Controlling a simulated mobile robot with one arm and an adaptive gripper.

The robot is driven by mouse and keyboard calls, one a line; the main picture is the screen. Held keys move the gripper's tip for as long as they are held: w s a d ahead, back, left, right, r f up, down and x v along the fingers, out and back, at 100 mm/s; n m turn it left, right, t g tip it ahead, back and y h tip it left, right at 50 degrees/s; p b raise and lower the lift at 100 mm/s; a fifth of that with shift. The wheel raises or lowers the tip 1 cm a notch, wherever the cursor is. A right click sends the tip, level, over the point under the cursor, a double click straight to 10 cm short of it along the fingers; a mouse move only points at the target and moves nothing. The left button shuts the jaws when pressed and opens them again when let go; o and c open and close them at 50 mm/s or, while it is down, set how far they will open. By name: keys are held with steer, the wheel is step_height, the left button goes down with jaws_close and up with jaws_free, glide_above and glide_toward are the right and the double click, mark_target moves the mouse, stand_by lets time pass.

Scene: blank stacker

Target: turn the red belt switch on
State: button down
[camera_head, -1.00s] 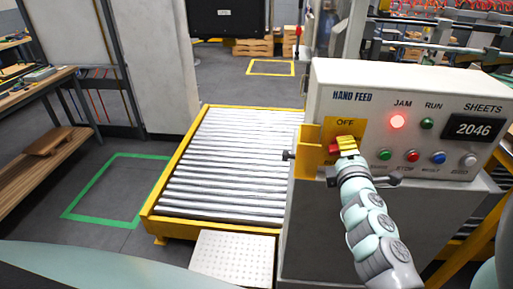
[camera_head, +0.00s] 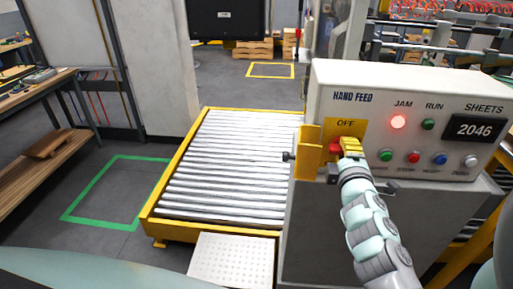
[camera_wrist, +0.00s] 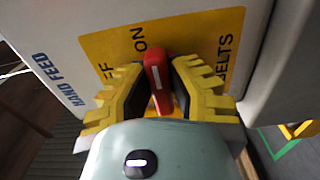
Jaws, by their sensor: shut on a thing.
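The red belt switch (camera_wrist: 158,84) is a red handle with a white line, on a yellow plate (camera_wrist: 120,45) marked ON and BELTS, with OFF partly covered. My gripper (camera_wrist: 160,88) has its yellow, black-lined fingers on both sides of the handle, shut on it. In the wrist view the handle stands nearly upright in the picture, its upper end near the word ON. I cannot tell for sure which setting it has. In the head view my gripper (camera_head: 350,147) reaches the switch (camera_head: 335,147) below the OFF label, and its fingers hide part of the handle.
The panel (camera_head: 365,85) has a lit red JAM lamp (camera_head: 398,122), an unlit green RUN lamp (camera_head: 428,124) and a counter reading 2046. Several push buttons sit just right of my gripper. A yellow bracket (camera_head: 308,155) stands close left. A roller conveyor (camera_head: 225,165) lies further left.

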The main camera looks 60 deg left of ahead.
steer(key=c, duration=0.9)
jaws_free()
steer(key=shift+d, duration=0.1)
steer(key=v, duration=1.2)
